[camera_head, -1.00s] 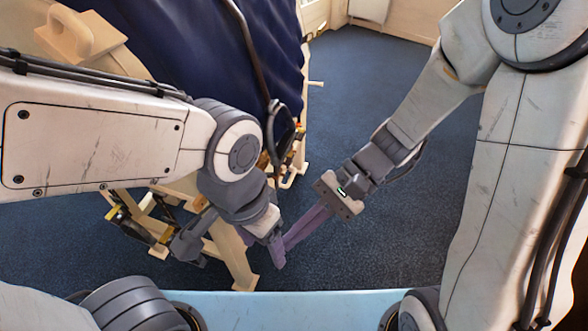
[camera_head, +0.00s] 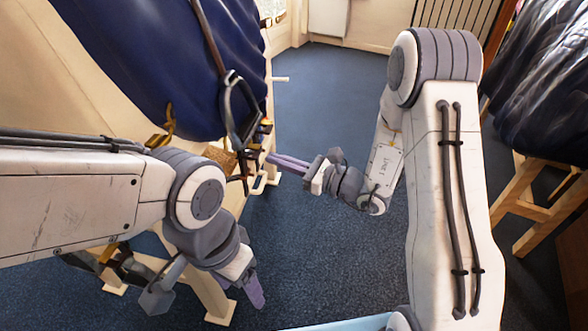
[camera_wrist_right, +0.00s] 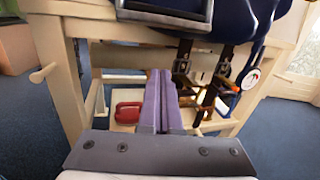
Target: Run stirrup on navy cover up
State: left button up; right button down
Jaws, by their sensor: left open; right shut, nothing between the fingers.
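The navy cover (camera_head: 140,60) drapes over a wooden stand. A brown strap (camera_head: 208,35) runs down it to a dark metal stirrup (camera_head: 232,110), hanging low at the cover's right edge. In the right wrist view, part of the stirrup (camera_wrist_right: 165,16) shows at the top, above my fingers. My right gripper (camera_head: 272,160) is shut and empty, pointing left just below and right of the stirrup; its purple fingers (camera_wrist_right: 160,85) show together in the wrist view. My left gripper (camera_head: 257,290) is open and low in front of the stand, apart from the stirrup; its fingers overlap in this view.
Straps and buckles (camera_wrist_right: 208,90) hang under the cover. Another wooden stand (camera_head: 530,205) with a dark quilted item (camera_head: 545,80) is at right. Blue carpet between is clear.

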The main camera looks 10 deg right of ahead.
jog(key=a+r, duration=0.1)
jog(key=w+a+r, duration=0.1)
jog(key=w+a+r+b, duration=0.1)
jog(key=r, duration=0.1)
jog(key=shift+a, duration=0.25)
notch_tip(320, 180, up, 19)
jog(key=p, duration=1.3)
send_over(234, 89)
jog(key=shift+r, duration=0.1)
